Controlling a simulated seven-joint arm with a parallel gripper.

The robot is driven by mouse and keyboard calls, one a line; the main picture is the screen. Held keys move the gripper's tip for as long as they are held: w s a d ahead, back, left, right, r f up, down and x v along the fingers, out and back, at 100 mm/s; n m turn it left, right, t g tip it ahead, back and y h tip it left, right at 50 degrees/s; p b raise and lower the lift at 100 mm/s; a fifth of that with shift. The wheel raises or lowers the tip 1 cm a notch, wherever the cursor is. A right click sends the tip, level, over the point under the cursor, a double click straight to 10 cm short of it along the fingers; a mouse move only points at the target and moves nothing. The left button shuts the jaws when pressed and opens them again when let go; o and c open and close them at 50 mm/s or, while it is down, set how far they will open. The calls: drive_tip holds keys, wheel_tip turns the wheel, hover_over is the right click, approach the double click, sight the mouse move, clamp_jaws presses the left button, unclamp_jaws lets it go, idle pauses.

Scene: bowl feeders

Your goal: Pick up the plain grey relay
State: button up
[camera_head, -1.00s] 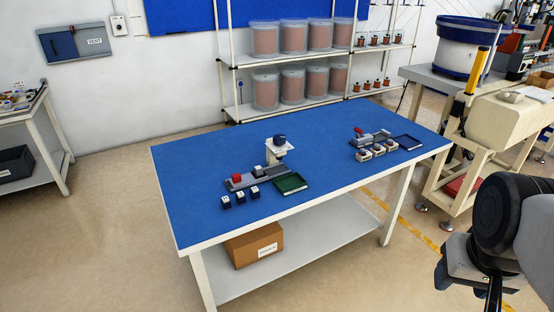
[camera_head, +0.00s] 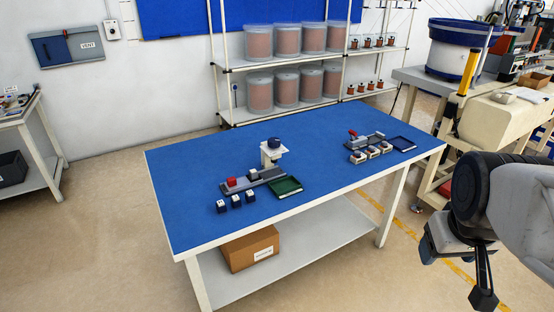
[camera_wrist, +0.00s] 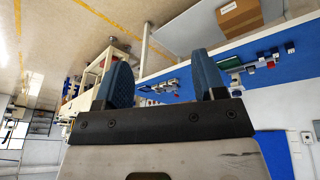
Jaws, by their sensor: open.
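On the blue table, a grey fixture (camera_head: 253,183) on the left side bears a red block (camera_head: 231,182) and a small grey-white block (camera_head: 253,174). The pieces are too small to tell which one is the plain grey relay. My gripper shows in the wrist view (camera_wrist: 161,80), with two blue fingers spread apart and nothing between them. It is off the table's right side, well away from the pieces.
A green tray (camera_head: 286,188) and a white stand with a dark blue cap (camera_head: 272,153) are by the left group. A second group has a blue tray (camera_head: 402,143) and white-and-dark pieces (camera_head: 373,151). A cardboard box (camera_head: 250,249) is on the lower shelf. The table's left part is clear.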

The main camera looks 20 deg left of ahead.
drive_tip(key=w+a+f+n+t+y, duration=0.1)
drive_tip(key=w+a+f+n+t, duration=0.1)
drive_tip(key=w+a+n, duration=0.7)
drive_tip(key=w+a+f+n+t, duration=0.15)
drive_tip(key=w+n, duration=0.25)
drive_tip(key=w, duration=1)
drive_tip(key=w+a+f+n+t+y, duration=0.1)
drive_tip(key=w+a+f+n+t, duration=0.1)
drive_tip(key=w+a+n, duration=0.7)
drive_tip(key=n+y, duration=0.8)
drive_tip(key=n, duration=1.2)
approach(254, 171)
drive_tip(key=shift+w+a+f+t, duration=0.15)
drive_tip(key=shift+a+f+t, duration=0.1)
drive_tip(key=shift+a, duration=0.15)
drive_tip(key=shift+w+a+f+t, duration=0.1)
drive_tip(key=shift+w+a+f, duration=0.15)
drive_tip(key=shift+a, duration=0.2)
drive_tip(key=shift+x, duration=1.25)
drive_tip(key=shift+f, duration=0.1)
drive_tip(key=shift+x, duration=2.55)
